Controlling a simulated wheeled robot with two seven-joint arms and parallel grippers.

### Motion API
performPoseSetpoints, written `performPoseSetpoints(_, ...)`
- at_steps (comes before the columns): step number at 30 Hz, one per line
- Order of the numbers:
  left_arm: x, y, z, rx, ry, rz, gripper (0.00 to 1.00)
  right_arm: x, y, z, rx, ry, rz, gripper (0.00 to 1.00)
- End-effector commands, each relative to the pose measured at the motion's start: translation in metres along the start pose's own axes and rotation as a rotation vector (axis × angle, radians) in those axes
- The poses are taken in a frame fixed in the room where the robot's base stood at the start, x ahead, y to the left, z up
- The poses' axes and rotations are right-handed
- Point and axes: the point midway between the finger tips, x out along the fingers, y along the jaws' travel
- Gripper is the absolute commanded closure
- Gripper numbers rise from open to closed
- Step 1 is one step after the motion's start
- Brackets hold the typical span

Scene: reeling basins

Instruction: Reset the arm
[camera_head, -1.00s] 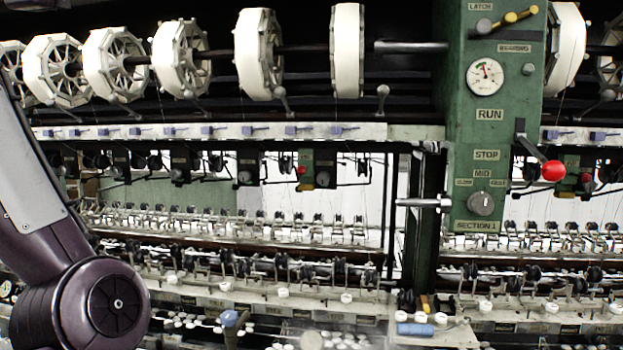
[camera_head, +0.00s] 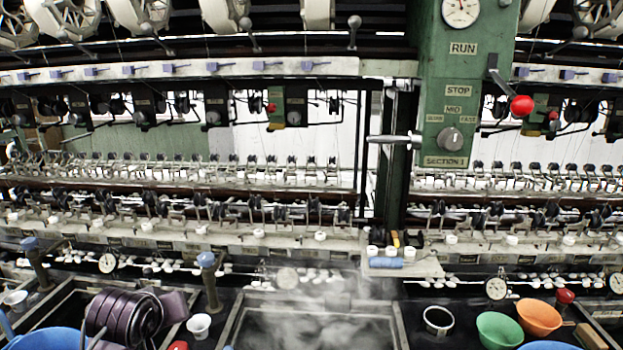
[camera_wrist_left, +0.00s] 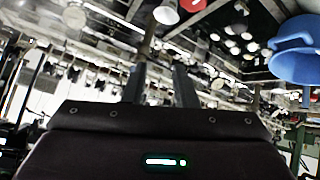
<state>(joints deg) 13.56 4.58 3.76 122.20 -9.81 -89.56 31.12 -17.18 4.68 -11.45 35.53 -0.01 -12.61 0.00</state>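My left gripper (camera_wrist_left: 158,82) shows in the left wrist view. Its two dark fingers stand apart with nothing between them, and the machinery shows blurred beyond. In the head view only a dark purple part of my left arm (camera_head: 128,314) shows, low at the left over the basin edge. The left gripper itself is not in the head view. My right arm and gripper are in neither view.
The reeling machine's green control post (camera_head: 455,90) has a red-knobbed lever (camera_head: 521,105). Steam rises from the middle basin (camera_head: 233,325). A blue bowl (camera_head: 48,339) is at lower left.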

Motion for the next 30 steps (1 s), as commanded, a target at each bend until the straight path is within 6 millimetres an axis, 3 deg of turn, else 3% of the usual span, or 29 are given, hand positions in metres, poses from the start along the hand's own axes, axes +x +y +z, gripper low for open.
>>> performPoseSetpoints(1,0.004,-0.007,0.037,0.061,-0.056,-0.014,0.75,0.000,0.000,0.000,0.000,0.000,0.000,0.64)
performPoseSetpoints(3,0.005,-0.014,0.082,0.149,-0.125,-0.022,0.75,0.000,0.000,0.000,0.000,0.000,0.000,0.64)
performPoseSetpoints(6,0.000,-0.024,0.139,0.260,-0.218,-0.021,0.75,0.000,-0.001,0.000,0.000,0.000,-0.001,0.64)
performPoseSetpoints(9,-0.010,-0.030,0.181,0.343,-0.291,-0.010,0.75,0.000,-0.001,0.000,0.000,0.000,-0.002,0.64)
performPoseSetpoints(15,-0.030,-0.040,0.239,0.456,-0.402,0.019,0.75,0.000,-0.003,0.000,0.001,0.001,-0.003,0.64)
performPoseSetpoints(23,-0.059,-0.050,0.294,0.561,-0.518,0.065,0.75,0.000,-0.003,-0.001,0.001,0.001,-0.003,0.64)
performPoseSetpoints(30,-0.003,-0.057,0.331,0.566,-0.543,0.062,0.75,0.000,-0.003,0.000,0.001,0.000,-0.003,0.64)
